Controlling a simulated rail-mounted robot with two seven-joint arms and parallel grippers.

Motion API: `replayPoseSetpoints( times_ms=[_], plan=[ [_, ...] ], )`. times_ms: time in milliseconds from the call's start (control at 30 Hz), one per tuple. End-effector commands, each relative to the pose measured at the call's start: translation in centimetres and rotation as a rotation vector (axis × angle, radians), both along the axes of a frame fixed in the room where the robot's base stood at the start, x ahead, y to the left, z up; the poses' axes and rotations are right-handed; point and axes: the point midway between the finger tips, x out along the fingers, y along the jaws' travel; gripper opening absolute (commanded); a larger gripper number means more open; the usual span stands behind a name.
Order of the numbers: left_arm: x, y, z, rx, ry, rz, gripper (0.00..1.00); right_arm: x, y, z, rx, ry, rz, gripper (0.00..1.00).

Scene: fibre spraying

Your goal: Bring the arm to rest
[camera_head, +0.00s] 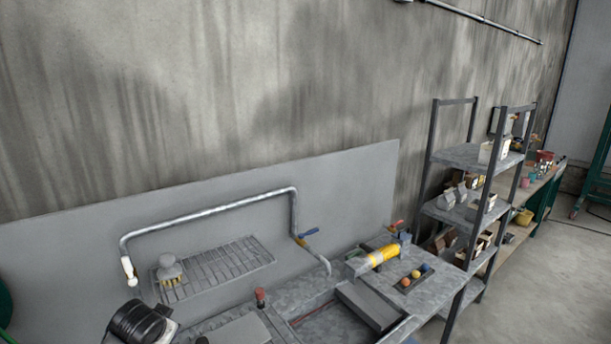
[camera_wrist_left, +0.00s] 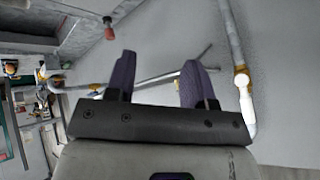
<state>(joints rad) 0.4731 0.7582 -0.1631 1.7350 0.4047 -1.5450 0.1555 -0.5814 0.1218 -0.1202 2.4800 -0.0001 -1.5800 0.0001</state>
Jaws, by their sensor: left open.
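My left gripper (camera_wrist_left: 157,78) shows in the left wrist view with its two purple-padded fingers spread apart. Nothing sits between the fingers. Behind them are a grey panel and a metal pipe (camera_wrist_left: 160,76). In the head view a dark part of what looks like my left arm shows at the bottom left; the gripper's fingers cannot be made out there. My right gripper is in neither view.
A metal workbench (camera_head: 440,290) with a bent pipe (camera_head: 210,210), a brush (camera_head: 170,268) and a yellow-banded tool (camera_head: 383,256) stands before a grey backboard (camera_head: 350,185). A shelf rack (camera_head: 465,158) is on the right. Open floor (camera_head: 540,290) lies at the far right.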

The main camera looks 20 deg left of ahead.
Motion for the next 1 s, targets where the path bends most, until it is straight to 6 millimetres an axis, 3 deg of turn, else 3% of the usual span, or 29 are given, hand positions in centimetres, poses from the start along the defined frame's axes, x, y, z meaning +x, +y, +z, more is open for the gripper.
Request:
replayPoseSetpoints(
  times_ms=[33, 133, 200, 300, 400, 500, 700, 900, 1000],
  plan=[
    [-0.8, -3.4, -0.2, 0.061, -0.017, -0.097, 0.49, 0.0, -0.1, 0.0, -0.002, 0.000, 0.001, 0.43],
    [-3.4, -9.1, -0.7, 0.152, -0.063, -0.227, 0.49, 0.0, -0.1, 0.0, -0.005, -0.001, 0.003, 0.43],
    [-6.3, -13.0, -1.7, 0.153, -0.102, -0.270, 0.49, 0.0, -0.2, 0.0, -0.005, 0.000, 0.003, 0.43],
    [-11.2, -17.6, -3.4, 0.102, -0.139, -0.295, 0.49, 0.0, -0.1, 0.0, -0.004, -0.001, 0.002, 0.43],
    [-16.1, -20.9, -5.5, 0.016, -0.129, -0.300, 0.49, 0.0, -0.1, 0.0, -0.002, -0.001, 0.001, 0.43],
    [-20.6, -23.3, -8.2, -0.085, -0.070, -0.296, 0.49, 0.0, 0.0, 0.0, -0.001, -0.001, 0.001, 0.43],
    [-27.4, -25.8, -13.7, -0.213, 0.101, -0.252, 0.49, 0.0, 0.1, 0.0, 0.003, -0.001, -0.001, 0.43],
    [-33.0, -26.9, -17.2, -0.275, 0.241, -0.217, 0.49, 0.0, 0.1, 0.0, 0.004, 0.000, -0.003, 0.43],
    [-35.4, -26.9, -17.8, -0.280, 0.299, -0.210, 0.49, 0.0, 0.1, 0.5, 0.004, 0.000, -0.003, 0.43]
  ],
)
